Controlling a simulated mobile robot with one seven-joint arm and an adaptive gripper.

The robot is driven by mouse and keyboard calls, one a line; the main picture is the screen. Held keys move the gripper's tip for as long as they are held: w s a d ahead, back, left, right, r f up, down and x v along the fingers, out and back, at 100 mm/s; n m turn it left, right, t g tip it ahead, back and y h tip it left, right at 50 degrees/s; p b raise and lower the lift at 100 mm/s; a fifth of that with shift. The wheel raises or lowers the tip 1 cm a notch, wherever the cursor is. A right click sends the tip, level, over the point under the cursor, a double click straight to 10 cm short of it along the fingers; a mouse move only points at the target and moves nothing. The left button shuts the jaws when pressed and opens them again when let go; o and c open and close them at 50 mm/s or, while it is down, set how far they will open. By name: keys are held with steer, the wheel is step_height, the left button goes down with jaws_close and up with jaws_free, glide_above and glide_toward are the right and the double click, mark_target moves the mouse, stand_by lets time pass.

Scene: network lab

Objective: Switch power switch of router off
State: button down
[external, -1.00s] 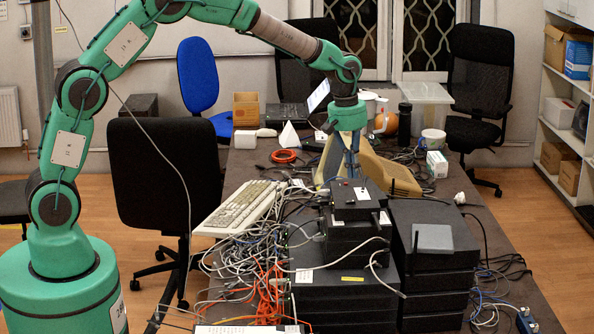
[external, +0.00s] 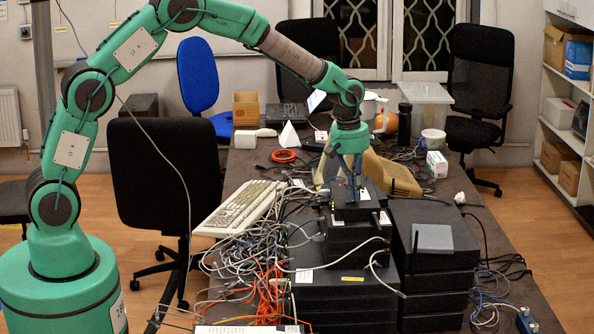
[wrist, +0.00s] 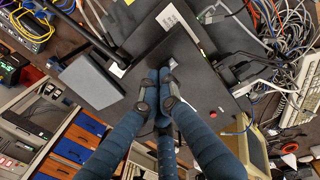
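The router appears to be the small black box (external: 357,209) on top of the middle stack of black units. Its dark top also shows in the wrist view (wrist: 182,58), with a small red spot (wrist: 202,54) near its edge. My gripper (external: 355,183) points down just over the top of this box. In the wrist view my gripper (wrist: 160,78) has its blue fingers drawn together over the box, with nothing seen between them. Whether the tips touch the box is unclear. The switch position cannot be made out.
Other black units (external: 436,270) stand close on the right, with a grey box (external: 433,238) and an upright antenna. Tangled cables (external: 255,265) and a keyboard (external: 240,207) lie to the left. A beige device (external: 395,178) stands just behind the stack.

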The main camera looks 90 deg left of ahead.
steer(key=shift+p, duration=0.35)
steer(key=shift+w+f+g+p, duration=0.3)
steer(key=shift+g+p, duration=0.3)
steer(key=shift+p, duration=0.2)
steer(key=shift+f, duration=0.35)
